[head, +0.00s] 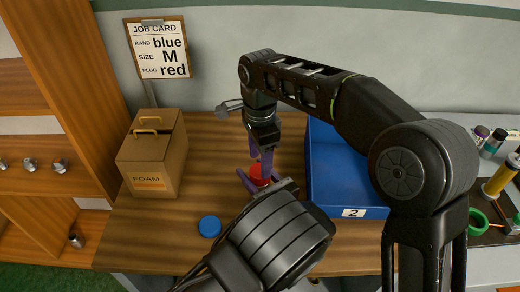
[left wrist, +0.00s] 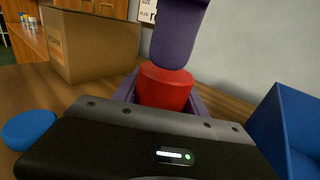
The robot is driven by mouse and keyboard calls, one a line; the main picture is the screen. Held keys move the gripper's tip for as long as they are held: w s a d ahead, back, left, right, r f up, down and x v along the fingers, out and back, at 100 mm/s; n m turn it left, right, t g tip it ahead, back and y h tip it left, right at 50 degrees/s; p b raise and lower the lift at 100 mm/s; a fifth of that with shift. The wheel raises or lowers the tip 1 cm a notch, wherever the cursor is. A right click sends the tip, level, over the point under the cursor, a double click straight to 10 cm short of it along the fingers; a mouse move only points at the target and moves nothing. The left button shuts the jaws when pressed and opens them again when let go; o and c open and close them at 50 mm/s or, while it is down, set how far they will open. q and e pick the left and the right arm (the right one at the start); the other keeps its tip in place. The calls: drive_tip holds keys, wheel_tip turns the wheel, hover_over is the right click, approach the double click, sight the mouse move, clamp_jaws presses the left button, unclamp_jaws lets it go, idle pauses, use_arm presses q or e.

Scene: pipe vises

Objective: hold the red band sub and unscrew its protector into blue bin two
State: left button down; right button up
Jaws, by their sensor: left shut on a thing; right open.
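A red cylindrical piece (head: 258,174) stands upright over the table, and it fills the middle of the left wrist view (left wrist: 165,87). I take it as part of the red band sub; I cannot tell band from protector, and its lower part is hidden. My left gripper (head: 260,182) is shut on the sub, its purple fingers either side of it. My right gripper (head: 260,156) is open and points down just above the red piece. One of its purple fingers shows close over the red top in the left wrist view (left wrist: 178,35). Blue bin two (head: 347,213) stands to the right.
A blue round cap (head: 209,226) lies on the wooden table (head: 205,140) left of my left gripper. A cardboard foam box (head: 152,160) stands at the left. A job card (head: 158,48) reads band blue, size M, plug red. My right arm passes above the bin.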

sight(260, 188)
drive_tip(key=shift+f, duration=2.3)
drive_tip(key=c, duration=1.2)
drive_tip(key=n, duration=0.7)
drive_tip(key=shift+c, duration=0.3)
drive_tip(key=o, duration=1.6)
drive_tip(key=shift+c, duration=0.2)
drive_tip(key=shift+r, duration=0.15)
